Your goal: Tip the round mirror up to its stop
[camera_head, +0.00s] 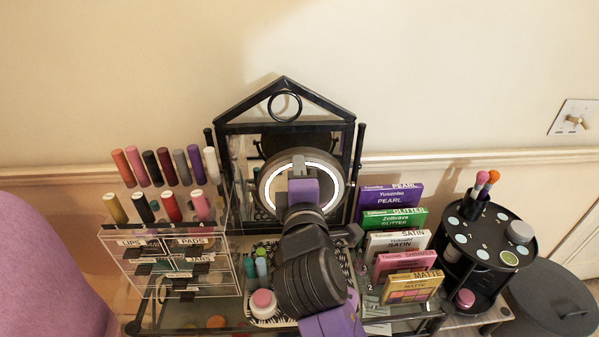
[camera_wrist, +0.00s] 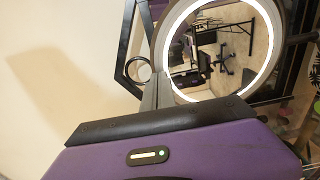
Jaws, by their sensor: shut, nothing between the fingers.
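The round mirror (camera_head: 328,191) has a lit white ring and a dark rim. It faces forward, in front of a black house-shaped framed mirror (camera_head: 345,147) against the wall. In the wrist view the round mirror (camera_wrist: 238,50) fills the upper right and reflects a room. My gripper (camera_head: 298,161) is shut and empty, with its fingertips over the upper part of the ring in the head view. In the wrist view its grey fingers (camera_wrist: 155,92) overlap the rim's lower left edge. I cannot tell whether they touch. My arm hides the mirror's lower part and its stand.
A clear drawer box (camera_head: 185,262) with several lipsticks stands left. Palette boxes (camera_head: 401,243) stand close on the right, with a round black organizer (camera_head: 487,250) beyond. A pink-capped jar (camera_head: 263,304) stands in front, left of my arm. The wall above is clear.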

